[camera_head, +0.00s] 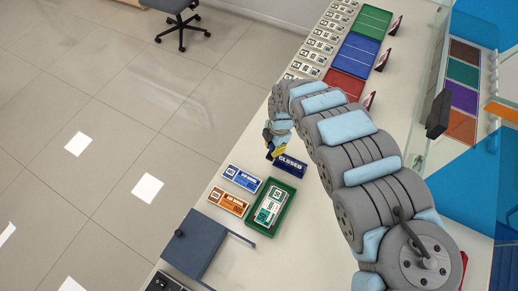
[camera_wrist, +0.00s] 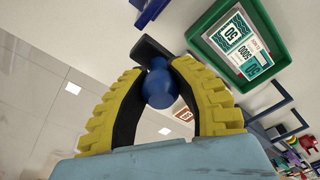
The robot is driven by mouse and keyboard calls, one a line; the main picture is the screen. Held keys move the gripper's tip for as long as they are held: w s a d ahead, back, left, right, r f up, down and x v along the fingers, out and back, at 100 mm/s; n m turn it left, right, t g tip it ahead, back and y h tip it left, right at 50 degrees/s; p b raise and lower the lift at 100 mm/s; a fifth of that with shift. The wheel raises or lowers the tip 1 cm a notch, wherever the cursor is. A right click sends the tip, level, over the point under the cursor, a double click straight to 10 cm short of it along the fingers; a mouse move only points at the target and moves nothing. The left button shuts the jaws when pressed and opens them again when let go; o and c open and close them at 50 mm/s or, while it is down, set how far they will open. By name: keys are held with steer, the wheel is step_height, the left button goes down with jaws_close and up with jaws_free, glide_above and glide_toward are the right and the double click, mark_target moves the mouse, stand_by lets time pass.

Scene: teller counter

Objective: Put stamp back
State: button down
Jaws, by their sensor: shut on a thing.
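My gripper (camera_wrist: 160,68) has two yellow ribbed fingers with dark inner pads, closed around a stamp (camera_wrist: 160,89) with a round blue knob and a dark block beyond it. In the head view my gripper (camera_head: 274,146) is at the end of the arm, over the counter near the blue CLOSED sign (camera_head: 290,166). The stamp is too small there to make out clearly. A green tray (camera_head: 283,214) holding banknotes lies just below the sign; it also shows at the upper right of the wrist view (camera_wrist: 279,38). I cannot clearly identify a stamp holder.
A blue banknote bundle (camera_head: 242,178) and an orange one (camera_head: 228,202) lie left of the tray. A grey-blue box (camera_head: 195,244) with thin bars stands at the counter's near-left edge. Red (camera_head: 344,84), blue (camera_head: 355,55) and green (camera_head: 369,22) trays and several cards line the far counter.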

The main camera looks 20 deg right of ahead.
steer(key=shift+w+a+f+b, duration=0.4)
steer(key=shift+w+f, duration=0.75)
steer(key=shift+w+a+f+b, duration=0.4)
steer(key=shift+w+f+b, duration=0.05)
steer(key=shift+w+f, duration=0.75)
steer(key=shift+w+a+f+b, duration=0.4)
steer(key=shift+w+f, duration=0.7)
steer(key=shift+w, duration=0.05)
step_height(320, 180, down, 3)
steer(key=shift+w+r+b, duration=0.1)
steer(key=shift+r+b, duration=0.1)
steer(key=shift+b, duration=0.35)
steer(key=shift+f, duration=0.45)
steer(key=shift+f+b, duration=0.15)
steer(key=shift+b, duration=0.15)
steer(key=c, duration=0.9)
jaws_free()
